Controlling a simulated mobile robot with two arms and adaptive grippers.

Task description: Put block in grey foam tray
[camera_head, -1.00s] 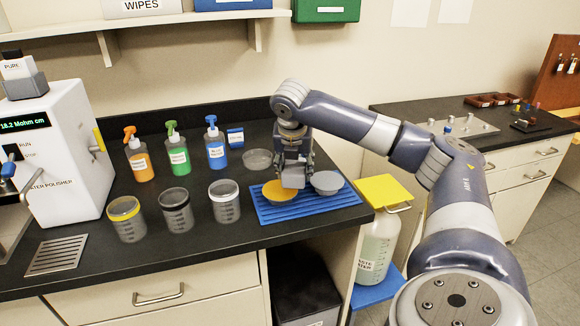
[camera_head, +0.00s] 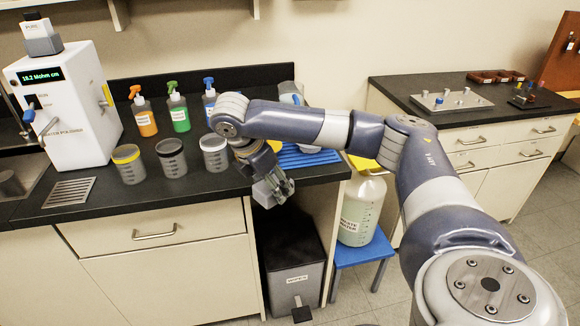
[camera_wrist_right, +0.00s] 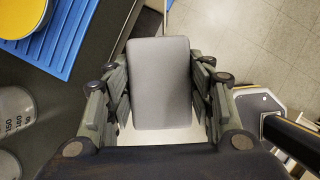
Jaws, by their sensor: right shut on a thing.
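My right gripper (camera_head: 274,190) is shut on a grey block (camera_wrist_right: 160,83). In the right wrist view the block sits between the two fingers (camera_wrist_right: 160,105), its flat grey face toward the camera. In the head view the block (camera_head: 265,194) shows small and grey at the fingertips, tilted, in front of the bench's front edge and above the dark bin. I cannot clearly pick out a grey foam tray in either view. My left gripper is not in view.
The blue ribbed mat (camera_head: 300,156) lies behind my right wrist, partly hidden. Jars (camera_head: 172,158) and spray bottles (camera_head: 178,113) stand to its left. A yellow-topped jug (camera_head: 362,210) stands on a blue stool (camera_head: 362,252). A bench (camera_head: 400,88) with small trays is at right.

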